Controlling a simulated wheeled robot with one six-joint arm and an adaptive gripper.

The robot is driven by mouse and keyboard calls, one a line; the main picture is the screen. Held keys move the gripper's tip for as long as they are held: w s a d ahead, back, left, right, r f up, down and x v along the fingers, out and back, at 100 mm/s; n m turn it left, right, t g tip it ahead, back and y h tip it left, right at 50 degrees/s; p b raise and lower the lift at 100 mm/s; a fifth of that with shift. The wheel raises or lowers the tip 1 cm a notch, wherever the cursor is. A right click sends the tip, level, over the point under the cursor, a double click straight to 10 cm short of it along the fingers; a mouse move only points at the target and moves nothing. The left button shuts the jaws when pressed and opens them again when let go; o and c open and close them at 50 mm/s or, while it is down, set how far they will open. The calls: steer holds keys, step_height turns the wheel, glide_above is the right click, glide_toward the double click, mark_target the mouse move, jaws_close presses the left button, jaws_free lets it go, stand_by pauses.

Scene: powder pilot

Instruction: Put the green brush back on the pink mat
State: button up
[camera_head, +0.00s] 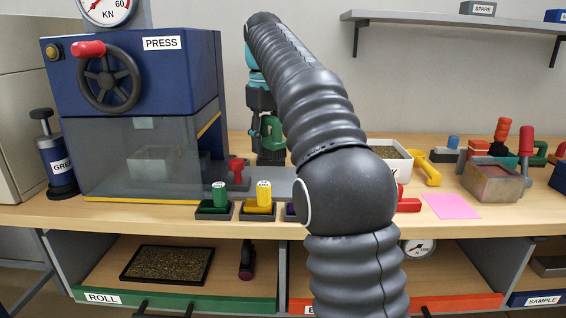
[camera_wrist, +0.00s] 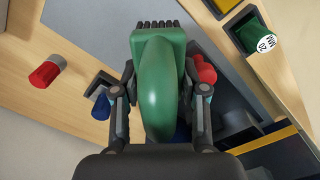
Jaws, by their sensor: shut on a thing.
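My gripper (camera_wrist: 160,88) is shut on the green brush (camera_wrist: 163,75), with one finger on each side of its rounded body. The brush's dark bristles show at the top of the wrist view. In the head view, my gripper (camera_head: 262,108) is near the back of the bench, right of the press, and the green brush (camera_head: 272,136) hangs below it, partly hidden by my arm. The pink mat (camera_head: 452,206) lies flat near the bench's front edge at right, apart from the brush. Nothing is seen lying on it.
The blue press (camera_head: 130,70) stands at left. Green (camera_head: 218,196) and yellow (camera_head: 263,195) blocks stand along the front edge. A white bin (camera_head: 392,158), a yellow-handled tool (camera_head: 428,172) and a grey box (camera_head: 492,180) surround the mat. A shelf (camera_head: 445,22) hangs above.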

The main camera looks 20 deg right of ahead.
steer(key=s+d+r+m, duration=0.1)
steer(key=s+d+m, duration=0.25)
steer(key=d, duration=0.95)
steer(key=s+d+r+m, duration=0.15)
steer(key=s+d, duration=0.35)
steer(key=d, duration=0.7)
steer(key=s+d+m, duration=0.5)
steer(key=s+d, duration=1.2)
steer(key=s, duration=0.3)
steer(key=n, duration=0.1)
glide_above(447, 203)
step_height(447, 203, down, 8)
steer(key=shift+r+b, duration=0.15)
steer(key=shift+b, duration=0.3)
steer(key=shift+f+b, duration=0.45)
steer(key=shift+f, duration=1.5)
steer(key=shift+f, duration=0.15)
